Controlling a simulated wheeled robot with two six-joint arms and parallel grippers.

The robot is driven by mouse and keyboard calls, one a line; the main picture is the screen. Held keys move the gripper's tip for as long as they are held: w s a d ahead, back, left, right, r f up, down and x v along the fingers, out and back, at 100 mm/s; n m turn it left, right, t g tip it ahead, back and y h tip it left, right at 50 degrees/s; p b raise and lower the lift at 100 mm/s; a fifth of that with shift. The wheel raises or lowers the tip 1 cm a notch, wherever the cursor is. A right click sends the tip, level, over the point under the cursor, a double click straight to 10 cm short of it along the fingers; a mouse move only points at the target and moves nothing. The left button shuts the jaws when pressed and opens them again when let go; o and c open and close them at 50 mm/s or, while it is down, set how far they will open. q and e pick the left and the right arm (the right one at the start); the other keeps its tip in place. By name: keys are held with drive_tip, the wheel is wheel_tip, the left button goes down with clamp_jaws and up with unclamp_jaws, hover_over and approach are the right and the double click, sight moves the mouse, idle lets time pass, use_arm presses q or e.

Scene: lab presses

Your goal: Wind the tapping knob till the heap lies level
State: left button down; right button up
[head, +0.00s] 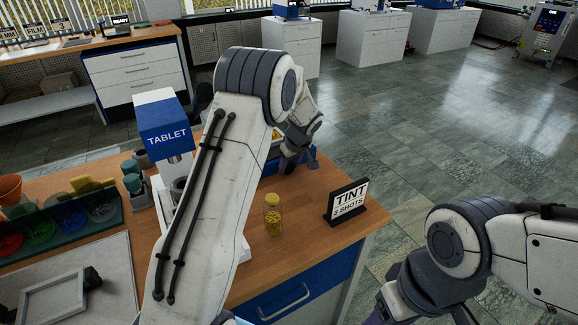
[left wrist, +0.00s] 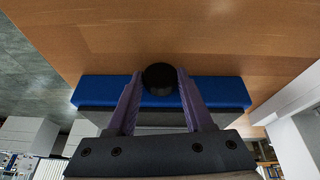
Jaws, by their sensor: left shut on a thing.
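My left gripper (head: 298,163) is at a blue device (head: 270,167) on the wooden bench, mostly hidden behind my left arm. In the left wrist view its two purple fingers (left wrist: 158,95) are closed on the sides of a round black knob (left wrist: 160,78) in front of the device's blue body (left wrist: 218,92). The knob is hidden in the head view. A scrap of yellow (head: 275,134) shows beside my arm above the device; whether it is the heap, and how level, I cannot tell. My right arm is at the lower right, its gripper cut off at the bottom edge.
A jar of yellow bits (head: 273,217) and a TINT sign (head: 346,202) stand near the bench's right edge. A blue and white TABLET press (head: 166,132) stands left of my arm. A rack of coloured bowls (head: 62,228) and a grey tray (head: 110,262) are at the left.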

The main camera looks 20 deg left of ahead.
use_arm(q)
drive_tip(key=shift+w+d+g+y, duration=0.15)
drive_tip(key=shift+w+g+y, duration=0.05)
drive_tip(key=shift+g+y, duration=0.3)
drive_tip(key=shift+m+g+y+p, duration=0.45)
drive_tip(key=shift+g+y, duration=0.25)
drive_tip(key=shift+g, duration=0.2)
drive_tip(key=shift+c, duration=1.4)
unclamp_jaws()
drive_tip(key=shift+d, duration=0.1)
drive_tip(key=b+v, duration=0.1)
drive_tip(key=v, duration=0.9)
drive_tip(key=shift+r, duration=0.2)
drive_tip(key=shift+w+d, duration=0.1)
drive_tip(key=shift+d, duration=0.05)
